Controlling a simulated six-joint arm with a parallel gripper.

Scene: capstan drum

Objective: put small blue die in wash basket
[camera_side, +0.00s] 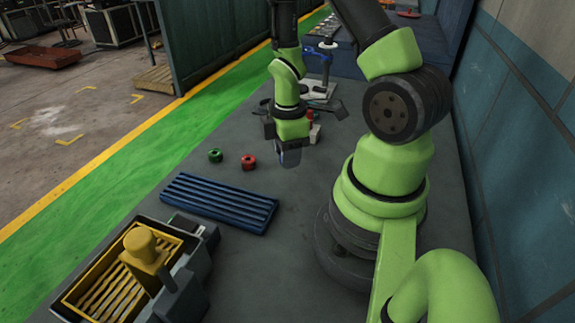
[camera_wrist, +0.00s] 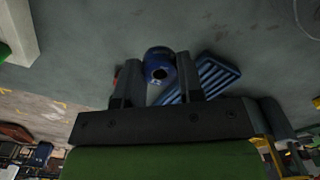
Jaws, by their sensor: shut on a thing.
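The small blue die (camera_wrist: 158,58), a round blue piece with a dark hole, sits between my fingers in the wrist view. My gripper (camera_side: 290,157) is shut on it, fingers pointing down, above the grey bench in the side view. There the fingers mostly hide the die. A yellow slatted basket (camera_side: 108,293), which looks like the wash basket, sits in a dark grey housing at the lower left of the side view, well away from my gripper. A yellow knobbed piece (camera_side: 143,250) stands over it and hides part of its inside.
A blue ribbed rack (camera_side: 220,203) lies between my gripper and the basket; it also shows in the wrist view (camera_wrist: 214,78). A green ring-shaped piece (camera_side: 215,156) and a red one (camera_side: 248,162) stand on the bench behind the rack. A white-based stand (camera_side: 322,88) is farther back.

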